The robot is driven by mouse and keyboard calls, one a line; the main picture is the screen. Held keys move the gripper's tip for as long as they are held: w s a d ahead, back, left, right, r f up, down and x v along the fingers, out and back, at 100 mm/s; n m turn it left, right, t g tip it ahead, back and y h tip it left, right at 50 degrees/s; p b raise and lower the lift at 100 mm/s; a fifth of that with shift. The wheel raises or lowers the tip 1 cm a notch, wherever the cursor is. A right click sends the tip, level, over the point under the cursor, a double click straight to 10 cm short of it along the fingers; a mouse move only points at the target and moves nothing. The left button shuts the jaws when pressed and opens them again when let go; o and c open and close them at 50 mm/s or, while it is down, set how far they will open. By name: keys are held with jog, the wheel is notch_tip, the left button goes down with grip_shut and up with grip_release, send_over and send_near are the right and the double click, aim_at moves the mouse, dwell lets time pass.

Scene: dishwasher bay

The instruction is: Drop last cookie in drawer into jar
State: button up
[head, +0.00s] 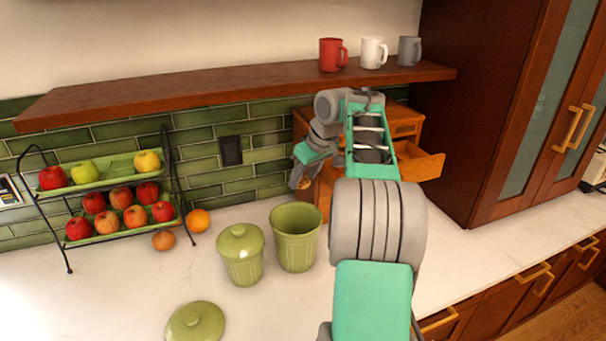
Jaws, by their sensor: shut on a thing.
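My gripper (299,179) points down above and just behind the open green jar (295,240). It is shut on a small brown cookie (304,184), which is mostly hidden by the fingers. The jar stands upright on the counter without a lid, and its inside bottom is not visible. A green lid (195,322) lies on the counter at the front left. The small wooden drawer cabinet (405,122) stands behind my arm, with a drawer (424,166) pulled out to the right. My arm hides much of the cabinet and the drawer's contents.
A second green jar (242,262) with its lid on stands left of the open one. A two-tier fruit rack (69,188) stands farther left, with an orange (197,220) beside it. A wooden shelf (230,88) with mugs hangs above my arm. The counter at right is clear.

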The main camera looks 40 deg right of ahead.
aim_at(307, 185)
notch_tip(307, 185, down, 5)
jog(key=b, duration=0.4)
jog(key=shift+a+f+b, duration=0.1)
jog(key=shift+f+b, duration=0.1)
jog(key=shift+b, duration=0.2)
jog(key=o, duration=0.8)
jog(key=p+v, duration=0.2)
jog(key=v, duration=0.6)
jog(key=shift+p, duration=0.3)
jog(key=shift+w+f, duration=0.1)
